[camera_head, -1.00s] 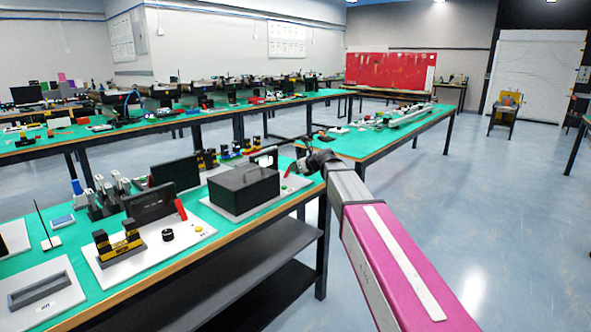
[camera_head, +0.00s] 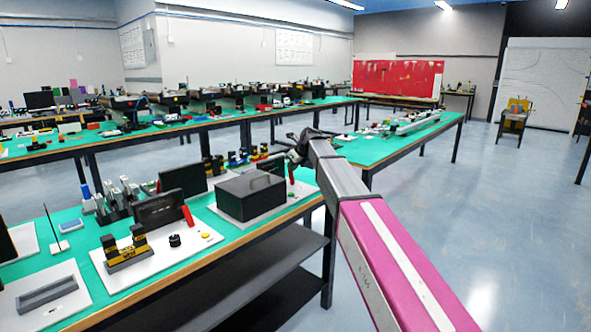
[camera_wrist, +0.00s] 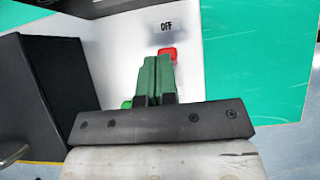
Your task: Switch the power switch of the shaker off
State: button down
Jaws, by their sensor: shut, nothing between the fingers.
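The shaker's dark box (camera_head: 250,196) stands on a white base plate at the front bench's right end in the head view. In the wrist view its dark side (camera_wrist: 45,95) fills the left. A red button (camera_wrist: 168,52) sits on the white plate (camera_wrist: 112,55), below a printed OFF label (camera_wrist: 166,26). A green button (camera_wrist: 127,104) shows beside the fingers, mostly hidden. My gripper (camera_wrist: 157,58) has its green fingers shut together and empty. The tips overlap the red button's lower edge in the picture; I cannot tell whether they touch it. The fingers are not distinct in the head view.
A white plate with a yellow-black device (camera_head: 125,248), a black knob (camera_head: 174,240) and a red lever (camera_head: 187,217) lies left of the shaker. Green bench top (camera_wrist: 255,70) is clear right of the plate in the wrist view. The floor (camera_head: 480,230) is open at right.

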jog(key=shift+w+a, duration=0.4)
jog(key=shift+a, duration=0.05)
jog(key=shift+r, duration=0.2)
jog(key=shift+r, duration=0.65)
jog(key=shift+s, duration=0.1)
